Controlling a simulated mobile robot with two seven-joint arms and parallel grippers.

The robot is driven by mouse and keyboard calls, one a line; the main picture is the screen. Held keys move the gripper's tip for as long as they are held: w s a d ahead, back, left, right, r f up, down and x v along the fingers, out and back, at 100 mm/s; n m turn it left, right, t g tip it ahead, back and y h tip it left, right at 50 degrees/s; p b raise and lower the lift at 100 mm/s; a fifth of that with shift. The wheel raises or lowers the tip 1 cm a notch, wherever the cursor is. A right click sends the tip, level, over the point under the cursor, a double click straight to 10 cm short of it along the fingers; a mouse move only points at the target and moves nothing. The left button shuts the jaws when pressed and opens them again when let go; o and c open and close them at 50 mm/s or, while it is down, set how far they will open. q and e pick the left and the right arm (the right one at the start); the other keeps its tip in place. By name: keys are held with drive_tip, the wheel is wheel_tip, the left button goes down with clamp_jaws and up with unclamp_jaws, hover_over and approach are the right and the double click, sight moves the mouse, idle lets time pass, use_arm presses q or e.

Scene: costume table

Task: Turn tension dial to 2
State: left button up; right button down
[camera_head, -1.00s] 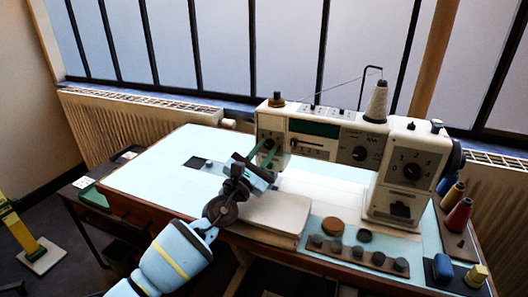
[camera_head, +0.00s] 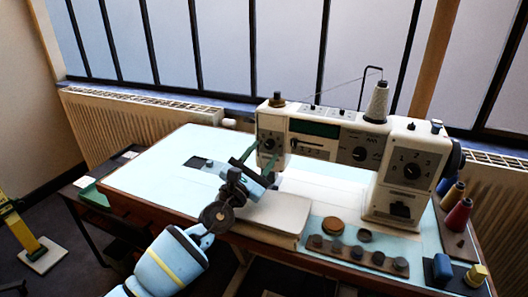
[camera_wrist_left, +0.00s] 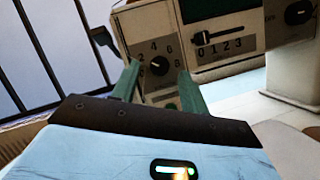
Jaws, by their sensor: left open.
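The white sewing machine (camera_head: 335,137) stands on the pale blue table. The tension dial (camera_head: 268,144) is a small black knob on the front of its left end. In the left wrist view the dial (camera_wrist_left: 158,66) has the numbers 2, 4, 6 and more around it; its exact setting is too small to tell. My left gripper (camera_head: 262,158) is open, with its green fingers pointing at the dial. In the left wrist view the fingers of the left gripper (camera_wrist_left: 158,72) frame the dial, one to each side. Nothing is held. My right gripper is not in view.
A slider (camera_wrist_left: 218,36) marked 0 to 3 is right of the dial. A larger numbered dial (camera_head: 411,171) is on the machine's right end. A thread cone (camera_head: 377,102) stands on top. Several bobbins sit on a rack (camera_head: 330,254) in front.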

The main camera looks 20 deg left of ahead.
use_arm(q)
drive_tip(key=v, duration=0.5)
drive_tip(key=shift+s+a+f, duration=0.1)
drive_tip(key=shift+s+f, duration=0.1)
drive_tip(key=shift+s, duration=0.4)
drive_tip(key=shift+s+f, duration=0.1)
